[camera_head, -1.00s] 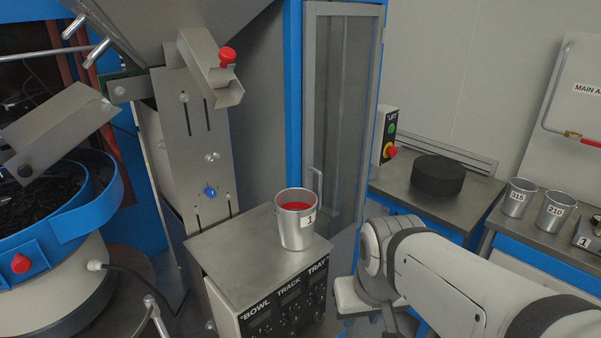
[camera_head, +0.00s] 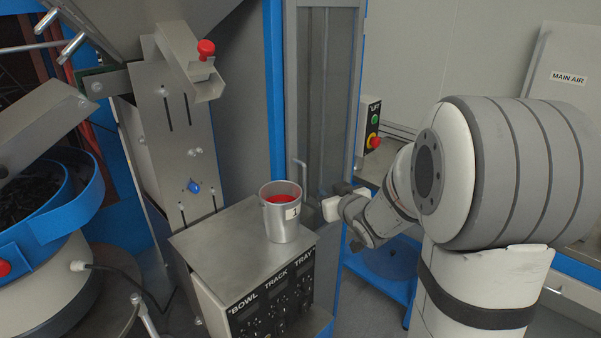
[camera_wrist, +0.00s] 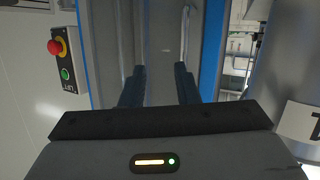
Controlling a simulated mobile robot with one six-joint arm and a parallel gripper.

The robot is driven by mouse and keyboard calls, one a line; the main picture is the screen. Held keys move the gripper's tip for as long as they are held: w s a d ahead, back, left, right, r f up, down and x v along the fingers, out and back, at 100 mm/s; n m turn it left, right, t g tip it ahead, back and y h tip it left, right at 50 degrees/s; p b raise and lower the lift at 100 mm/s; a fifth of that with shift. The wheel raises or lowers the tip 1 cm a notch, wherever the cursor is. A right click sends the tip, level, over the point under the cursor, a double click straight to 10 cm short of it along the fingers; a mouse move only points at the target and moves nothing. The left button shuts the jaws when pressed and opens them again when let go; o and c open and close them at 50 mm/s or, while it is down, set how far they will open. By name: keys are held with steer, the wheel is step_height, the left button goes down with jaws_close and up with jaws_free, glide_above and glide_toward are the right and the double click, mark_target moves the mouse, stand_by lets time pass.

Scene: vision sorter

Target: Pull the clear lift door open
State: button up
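The clear lift door (camera_head: 320,110) is a tall see-through panel in a grey frame in the head view, and it looks shut. Its slim upright handle (camera_head: 301,176) is low on the left side of the door, partly hidden behind the cup. In the wrist view the door (camera_wrist: 163,60) lies ahead, and the handle (camera_wrist: 185,35) shows as a thin bar beyond the right finger. My gripper (camera_wrist: 160,87) is open and empty, its two dark fingers apart. In the head view my gripper (camera_head: 334,200) is in front of the door, right of the handle. I see no contact with the handle.
A metal cup (camera_head: 282,222) marked 1 with red contents stands on the control box (camera_head: 215,250), left of my gripper; it is close at the right in the wrist view (camera_wrist: 290,85). The lift switch box (camera_head: 371,128) is right of the door.

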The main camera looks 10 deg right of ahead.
steer(key=w+a+y, duration=0.1)
steer(key=w, duration=0.2)
steer(key=w+a+n+t+y+p, duration=0.1)
steer(key=w+a+y, duration=0.3)
steer(key=w, duration=0.1)
steer(key=shift+w+n+t+p, duration=0.3)
steer(key=shift+w+n, duration=0.05)
steer(key=shift+n, duration=0.05)
jaws_close()
stand_by(0.4)
